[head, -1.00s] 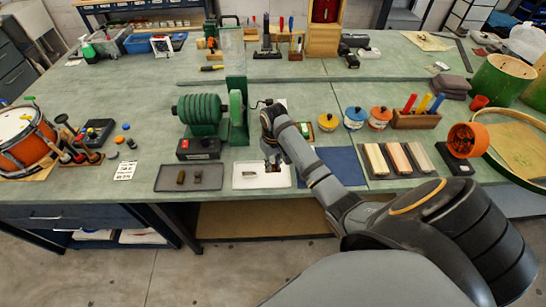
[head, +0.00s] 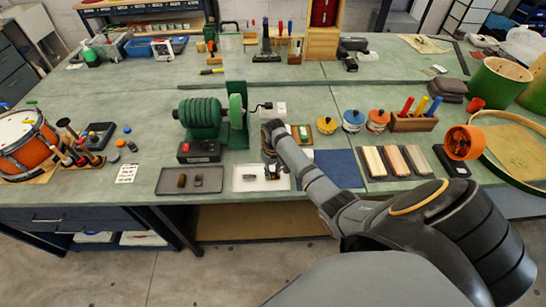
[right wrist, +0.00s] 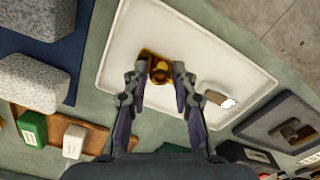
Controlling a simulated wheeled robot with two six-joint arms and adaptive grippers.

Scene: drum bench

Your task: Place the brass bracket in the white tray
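The white tray (head: 240,187) lies near the front edge of the bench; it fills much of the right wrist view (right wrist: 125,55). The brass bracket (right wrist: 160,68) shows between the fingertips of my right gripper (right wrist: 161,76), which flank it closely on both sides. My right gripper (head: 271,172) is low over the right part of the tray in the head view, and the arm partly hides what it holds. I cannot tell whether the bracket touches the tray floor. A small grey metal piece (right wrist: 217,98) lies in the tray beside it. My left gripper is out of view.
A dark grey tray (head: 212,186) with small brown pieces lies left of the white tray. A green machine with a black-and-red box (head: 199,151) stands behind. A blue mat (head: 340,170) and sample blocks (head: 395,160) lie to the right.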

